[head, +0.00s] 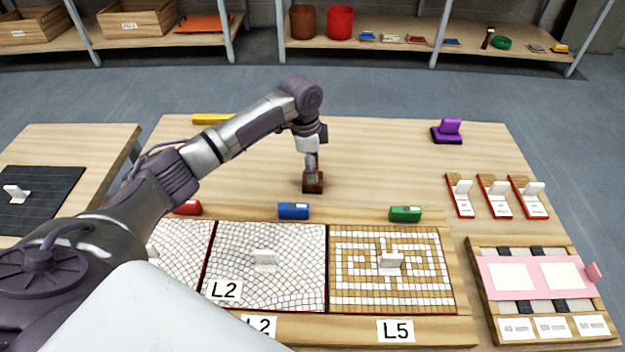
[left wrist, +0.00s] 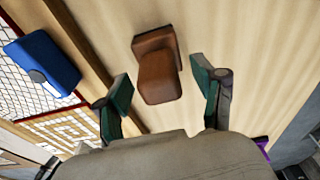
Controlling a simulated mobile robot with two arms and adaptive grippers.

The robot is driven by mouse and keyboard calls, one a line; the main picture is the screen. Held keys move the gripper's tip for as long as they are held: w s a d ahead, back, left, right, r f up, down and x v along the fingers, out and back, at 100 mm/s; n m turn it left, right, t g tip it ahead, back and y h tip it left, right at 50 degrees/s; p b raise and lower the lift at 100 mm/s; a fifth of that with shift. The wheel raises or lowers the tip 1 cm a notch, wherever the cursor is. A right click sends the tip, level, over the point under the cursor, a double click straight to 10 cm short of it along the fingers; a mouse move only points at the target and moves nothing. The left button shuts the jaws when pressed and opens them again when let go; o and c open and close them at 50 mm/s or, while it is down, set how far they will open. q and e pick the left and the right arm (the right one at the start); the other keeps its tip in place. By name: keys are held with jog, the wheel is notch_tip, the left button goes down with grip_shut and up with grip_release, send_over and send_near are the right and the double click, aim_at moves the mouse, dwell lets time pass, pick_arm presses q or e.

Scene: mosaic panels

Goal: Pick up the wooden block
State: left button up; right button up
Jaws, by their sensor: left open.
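The wooden block (head: 313,184) is reddish brown and stands on the table behind the mosaic panels. In the head view its upper part is mostly hidden by my left gripper (head: 312,160). In the left wrist view the block (left wrist: 158,68) shows a wide base and a raised rounded part. My left gripper (left wrist: 160,92) is open and empty there, with a finger on each side of the block's near end. Whether the fingers reach down beside it or stay above it I cannot tell. My right gripper is not in view.
A blue block (head: 293,211), a red block (head: 187,207) and a green block (head: 405,214) lie along the panels' back edge. A purple-handled tool (head: 448,131) stands at the back right. A yellow bar (head: 213,119) lies behind my arm.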

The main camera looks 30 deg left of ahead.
pick_arm(q)
jog(key=shift+d+f, duration=0.1)
jog(key=shift+f, duration=0.65)
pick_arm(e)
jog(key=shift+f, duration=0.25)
pick_arm(q)
jog(key=shift+c, duration=0.4)
jog(key=shift+r, duration=0.1)
jog(key=c, duration=1.2)
jog(key=shift+o, duration=0.2)
jog(key=shift+w+r+p, duration=0.1)
jog(key=shift+r+p, duration=0.75)
jog(key=shift+r, duration=1.55)
jog(key=s+d+r+p, duration=0.2)
jog(key=d+r, duration=0.4)
jog(key=d, duration=0.5)
jog(key=shift+d+p, duration=0.25)
jog(key=shift+p, duration=0.05)
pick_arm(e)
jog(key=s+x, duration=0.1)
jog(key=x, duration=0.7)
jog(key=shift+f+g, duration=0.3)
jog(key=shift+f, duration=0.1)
